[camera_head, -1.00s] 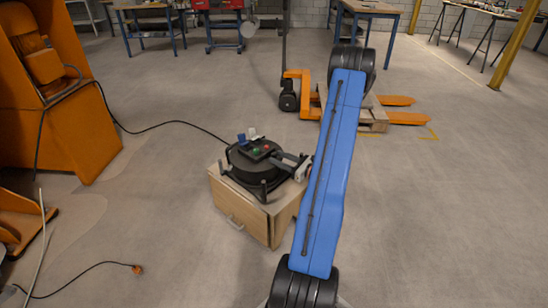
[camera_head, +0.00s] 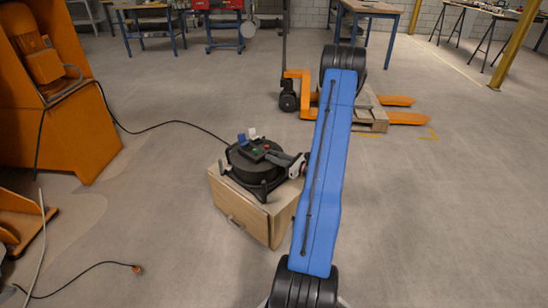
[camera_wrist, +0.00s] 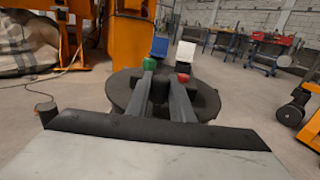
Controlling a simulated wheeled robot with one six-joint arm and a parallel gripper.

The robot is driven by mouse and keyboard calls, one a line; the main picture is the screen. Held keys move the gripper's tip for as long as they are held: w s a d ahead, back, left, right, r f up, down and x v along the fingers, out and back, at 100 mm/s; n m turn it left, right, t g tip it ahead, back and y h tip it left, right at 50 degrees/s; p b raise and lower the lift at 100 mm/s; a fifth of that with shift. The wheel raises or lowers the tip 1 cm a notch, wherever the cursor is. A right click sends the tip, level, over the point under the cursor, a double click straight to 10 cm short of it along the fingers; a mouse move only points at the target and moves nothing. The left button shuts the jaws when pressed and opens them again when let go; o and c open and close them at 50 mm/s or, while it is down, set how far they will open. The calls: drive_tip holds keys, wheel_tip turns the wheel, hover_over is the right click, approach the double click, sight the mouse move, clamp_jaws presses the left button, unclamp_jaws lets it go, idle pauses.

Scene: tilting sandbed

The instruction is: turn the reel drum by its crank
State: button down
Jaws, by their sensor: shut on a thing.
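The reel drum (camera_head: 240,172) is black and round and sits flat on a wooden box (camera_head: 236,213). It also shows in the wrist view (camera_wrist: 208,98), ahead of my gripper. A blue part (camera_wrist: 159,47) and a white part (camera_wrist: 185,53) stand up at its far side, with small green and red parts nearer. My gripper (camera_head: 273,156) reaches in from the right, low over the drum's top. In the wrist view its two dark fingers (camera_wrist: 163,82) point at the drum. They are shut on the crank, which is mostly hidden by the fingers.
An orange machine (camera_head: 55,130) stands at the left, with a black cable (camera_head: 160,126) running to the drum. An orange pallet truck (camera_head: 300,92) with a wooden pallet stands behind my arm. Another cable with an orange end (camera_head: 137,269) lies front left. The floor right of my arm is clear.

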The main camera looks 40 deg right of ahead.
drive_tip(key=shift+d+n+g+y, duration=0.3)
drive_tip(key=shift+d+n+y, duration=0.45)
drive_tip(key=shift+y, duration=0.25)
drive_tip(key=c, duration=1.6)
unclamp_jaws()
drive_tip(key=shift+o, duration=0.2)
drive_tip(key=shift+d, duration=0.1)
drive_tip(key=v, duration=1.7)
drive_tip(key=shift+s, duration=0.15)
drive_tip(key=shift+f, duration=0.1)
